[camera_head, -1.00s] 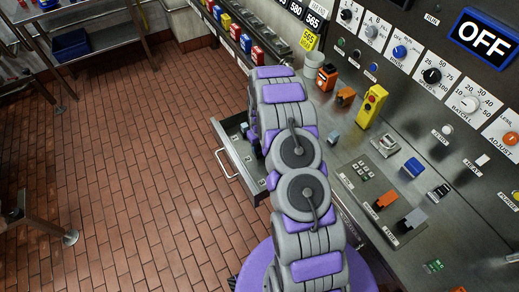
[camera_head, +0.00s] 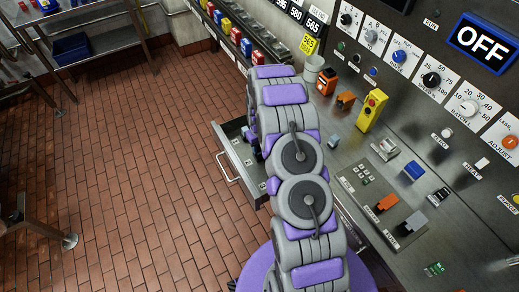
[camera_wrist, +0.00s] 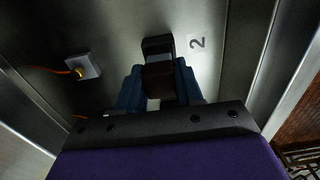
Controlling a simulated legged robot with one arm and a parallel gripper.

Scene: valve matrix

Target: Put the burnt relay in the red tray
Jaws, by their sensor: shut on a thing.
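In the wrist view my gripper (camera_wrist: 158,84) has its two blue fingers closed around a dark, brown-black block (camera_wrist: 158,73), which looks like the burnt relay. The block is inside the metal drawer (camera_head: 228,158), by a label reading 2 (camera_wrist: 197,43). Its underside is hidden, and I cannot tell whether it still touches the drawer floor. I cannot make out the red tray for certain in either view.
A grey block with a brass stud and orange wire (camera_wrist: 83,68) sits left of my gripper. Several coloured bins (camera_head: 236,38) line the back counter. A blue tray (camera_head: 70,47) stands on a shelf at the upper left. The control panel rises at right; the brick floor at left is clear.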

